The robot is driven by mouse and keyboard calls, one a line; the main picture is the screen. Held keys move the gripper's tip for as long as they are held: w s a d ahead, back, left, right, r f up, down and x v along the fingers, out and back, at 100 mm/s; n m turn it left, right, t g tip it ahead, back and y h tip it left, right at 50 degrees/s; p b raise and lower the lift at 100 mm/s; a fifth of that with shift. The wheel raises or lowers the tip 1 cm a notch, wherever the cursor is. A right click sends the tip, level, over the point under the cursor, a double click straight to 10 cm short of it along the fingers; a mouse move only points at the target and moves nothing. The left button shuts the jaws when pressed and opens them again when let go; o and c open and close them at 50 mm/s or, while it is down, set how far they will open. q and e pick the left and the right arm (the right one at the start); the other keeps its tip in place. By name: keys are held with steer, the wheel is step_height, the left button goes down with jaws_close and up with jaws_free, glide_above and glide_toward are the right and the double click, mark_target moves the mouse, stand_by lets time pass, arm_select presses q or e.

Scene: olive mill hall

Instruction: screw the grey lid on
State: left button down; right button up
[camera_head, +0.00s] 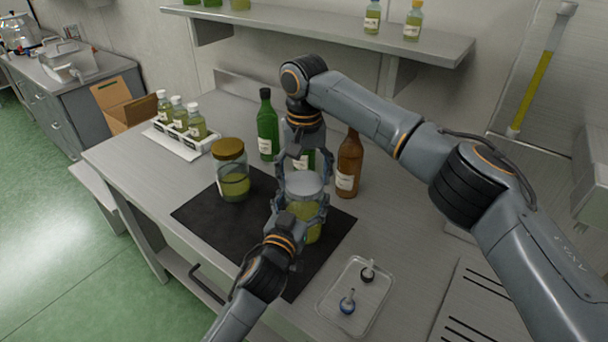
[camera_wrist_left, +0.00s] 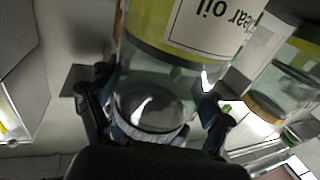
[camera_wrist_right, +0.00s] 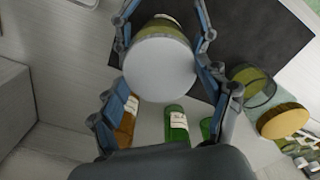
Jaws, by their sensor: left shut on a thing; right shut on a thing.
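A glass jar (camera_head: 305,211) with yellow-green oil stands upright on the black mat; its label reads "clear oil" in the left wrist view (camera_wrist_left: 205,25). The grey lid (camera_head: 304,184) sits flat on top of the jar; I cannot tell how far it is threaded. My left gripper (camera_head: 292,212) comes from the front and is shut around the jar's body. My right gripper (camera_head: 304,172) reaches down from above and is shut on the lid. The right wrist view shows the lid's round top (camera_wrist_right: 160,69) between the fingers, which hide part of its rim.
A second jar with a gold lid (camera_head: 228,149) stands left on the black mat (camera_head: 197,215). A green bottle (camera_head: 267,127) and a brown bottle (camera_head: 349,165) stand close behind. A clear tray (camera_head: 334,304) with two small items lies front right. A bottle rack (camera_head: 170,142) is at left.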

steer(key=m, duration=0.7)
steer(key=shift+m, duration=0.3)
steer(key=m, duration=0.4)
steer(key=shift+m, duration=0.3)
steer(key=m, duration=1.3)
steer(key=o, duration=0.9)
steer(key=shift+o, duration=0.2)
step_height(320, 180, up, 12)
arm_select(q)
jaws_free()
